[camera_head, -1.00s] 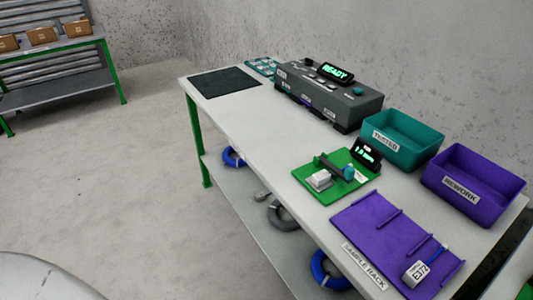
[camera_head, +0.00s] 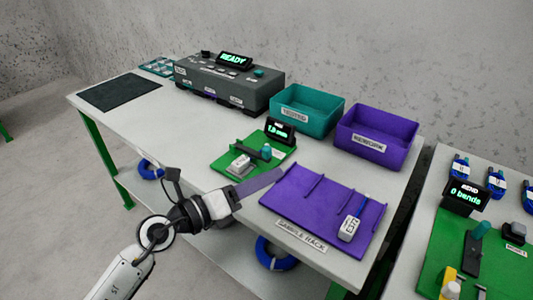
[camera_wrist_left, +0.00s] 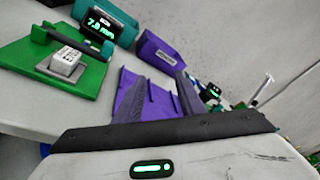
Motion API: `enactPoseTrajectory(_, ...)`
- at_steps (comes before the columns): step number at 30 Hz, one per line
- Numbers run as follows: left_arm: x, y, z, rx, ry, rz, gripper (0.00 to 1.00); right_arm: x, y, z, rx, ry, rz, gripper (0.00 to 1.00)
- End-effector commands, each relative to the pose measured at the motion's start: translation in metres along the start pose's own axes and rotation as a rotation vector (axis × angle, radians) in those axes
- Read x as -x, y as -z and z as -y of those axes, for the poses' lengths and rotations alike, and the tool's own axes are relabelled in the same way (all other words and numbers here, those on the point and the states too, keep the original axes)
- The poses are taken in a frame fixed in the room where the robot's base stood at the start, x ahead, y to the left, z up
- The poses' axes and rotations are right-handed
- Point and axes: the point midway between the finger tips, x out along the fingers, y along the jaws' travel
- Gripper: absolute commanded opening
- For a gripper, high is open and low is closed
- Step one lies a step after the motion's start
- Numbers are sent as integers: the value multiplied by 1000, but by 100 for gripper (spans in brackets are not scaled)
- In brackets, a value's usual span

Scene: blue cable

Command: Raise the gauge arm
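The gauge stands on a green board (camera_head: 225,163) near the table's middle. Its dark gauge arm (camera_head: 252,152) lies low across the board, with a teal knob (camera_head: 265,151) at one end. A pale block with a label (camera_head: 239,163) sits beside the arm. In the left wrist view the gauge arm (camera_wrist_left: 70,37) and block (camera_wrist_left: 66,62) are at upper left. My left gripper (camera_head: 278,174) is in front of the board, over the table edge by the purple rack, apart from the arm. Its two fingers (camera_wrist_left: 160,82) stand apart and look empty. My right gripper is out of view.
A small display (camera_head: 280,130) stands behind the gauge. The purple sample rack (camera_head: 300,215) holds a labelled connector (camera_head: 349,228). Teal (camera_head: 290,105) and purple (camera_head: 375,140) bins stand behind. A second table with a green board (camera_head: 432,265) is at right.

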Motion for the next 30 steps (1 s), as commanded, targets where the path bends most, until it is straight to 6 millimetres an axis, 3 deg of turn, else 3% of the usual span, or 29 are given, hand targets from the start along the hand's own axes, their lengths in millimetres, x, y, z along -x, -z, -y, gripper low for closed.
enactPoseTrajectory(3,-12,-19,-22,-332,-118,-99,36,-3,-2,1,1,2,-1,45)
enactPoseTrajectory(9,-12,-54,-54,-632,-289,-178,36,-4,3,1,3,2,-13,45)
enactPoseTrajectory(16,-21,-63,-66,-696,-335,-192,36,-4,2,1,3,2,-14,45)
enactPoseTrajectory(30,-91,-57,-93,-692,-332,-191,36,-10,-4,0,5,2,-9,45)
